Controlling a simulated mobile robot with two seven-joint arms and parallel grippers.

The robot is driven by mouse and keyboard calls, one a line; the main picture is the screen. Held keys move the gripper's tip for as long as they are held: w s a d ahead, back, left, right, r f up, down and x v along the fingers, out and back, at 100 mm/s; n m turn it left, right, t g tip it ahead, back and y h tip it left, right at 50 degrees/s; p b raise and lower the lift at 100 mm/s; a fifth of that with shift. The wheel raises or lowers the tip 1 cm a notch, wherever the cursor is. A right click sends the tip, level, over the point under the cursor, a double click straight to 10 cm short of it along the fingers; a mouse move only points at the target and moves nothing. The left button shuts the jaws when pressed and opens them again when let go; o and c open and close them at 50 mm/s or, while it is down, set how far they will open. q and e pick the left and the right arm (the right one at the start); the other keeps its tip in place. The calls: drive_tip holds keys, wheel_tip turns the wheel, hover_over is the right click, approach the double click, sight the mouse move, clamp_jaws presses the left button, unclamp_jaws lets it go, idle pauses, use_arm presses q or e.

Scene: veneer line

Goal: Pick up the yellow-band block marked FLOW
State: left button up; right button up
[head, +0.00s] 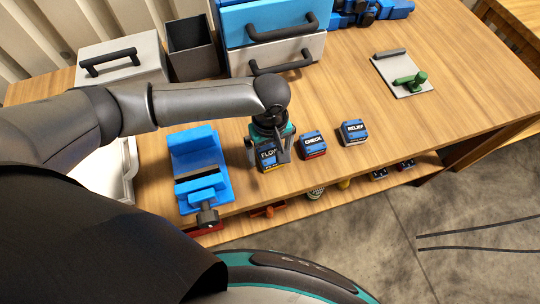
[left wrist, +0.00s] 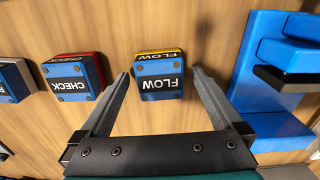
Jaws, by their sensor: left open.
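The yellow-band FLOW block (head: 267,157) sits on the wooden table, dark blue on top with a white-on-black FLOW label. In the left wrist view the FLOW block (left wrist: 160,80) stands between and just beyond the fingertips of my left gripper (left wrist: 160,75), with a gap on each side. My left gripper (head: 268,162) is open and above the block in the head view, partly covering it. The red-band CHECK block (head: 312,145) stands to the right of it, also in the left wrist view (left wrist: 75,80). My right gripper is in neither view.
The RELIEF block (head: 352,132) stands right of CHECK. A blue vise (head: 200,170) is close on the left. Drawers (head: 270,30), a dark bin (head: 192,48) and a grey box (head: 122,62) line the back. A plate with a green handle (head: 403,75) lies at the right.

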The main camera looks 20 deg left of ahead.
use_arm(q)
drive_tip(key=shift+f, duration=0.9)
drive_tip(key=shift+c, duration=0.2)
clamp_jaws()
